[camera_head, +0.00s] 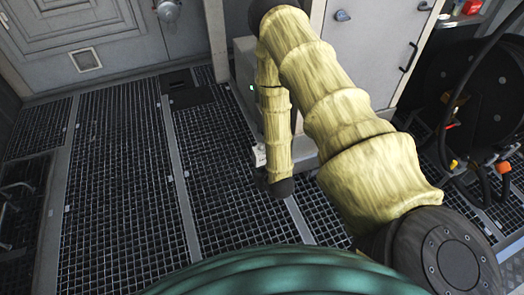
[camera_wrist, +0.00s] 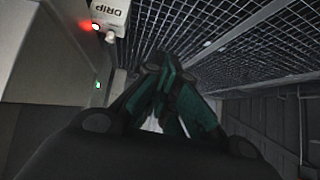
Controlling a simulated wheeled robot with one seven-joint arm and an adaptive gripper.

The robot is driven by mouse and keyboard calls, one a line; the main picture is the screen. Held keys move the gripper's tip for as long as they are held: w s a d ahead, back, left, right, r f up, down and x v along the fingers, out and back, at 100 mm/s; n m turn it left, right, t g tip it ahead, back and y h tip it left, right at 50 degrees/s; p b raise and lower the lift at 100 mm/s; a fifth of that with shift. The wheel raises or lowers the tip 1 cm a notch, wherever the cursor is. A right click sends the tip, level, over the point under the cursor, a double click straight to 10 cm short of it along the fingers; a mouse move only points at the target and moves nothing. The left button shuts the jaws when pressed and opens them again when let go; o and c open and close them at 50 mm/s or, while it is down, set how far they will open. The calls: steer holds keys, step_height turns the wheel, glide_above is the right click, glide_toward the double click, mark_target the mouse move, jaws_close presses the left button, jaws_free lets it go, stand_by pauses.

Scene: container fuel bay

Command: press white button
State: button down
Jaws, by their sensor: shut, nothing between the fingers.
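A pale box lettered "DRIP" (camera_wrist: 110,12) hangs at the top left of the wrist view, with its letters upside down. A red light (camera_wrist: 96,26) glows on it. In the head view my arm hides the gripper. A small whitish box (camera_head: 259,155) shows beside my arm there.
A small green light (camera_wrist: 97,84) shows on the wall at left. The grated floor (camera_head: 115,195) is open at left in the head view. A hose reel (camera_head: 480,95) with cables stands at right, next to a grey cabinet (camera_head: 375,45). A door (camera_head: 70,35) is at the back left.

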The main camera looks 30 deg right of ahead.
steer(key=w+d+f+t+h+b, duration=0.1)
steer(key=w+d+f+t+b, duration=0.2)
steer(key=w+d+b, duration=0.3)
steer(key=w+d+f+m+t+h+b, duration=0.1)
steer(key=w+d+f+t+b, duration=0.2)
steer(key=d+b, duration=0.6)
steer(key=shift+w+f+h, duration=0.4)
steer(key=shift+w+f, duration=0.65)
steer(key=shift+w, duration=0.65)
steer(key=b, duration=0.6)
glide_above(262, 152)
step_height(262, 152, down, 2)
steer(key=f, duration=0.1)
steer(key=shift+s+f+b, duration=0.1)
steer(key=shift+f+b, duration=0.35)
steer(key=shift+f, duration=0.4)
steer(key=shift+f+b, duration=0.4)
steer(key=shift+f, duration=0.2)
steer(key=shift+f, duration=0.1)
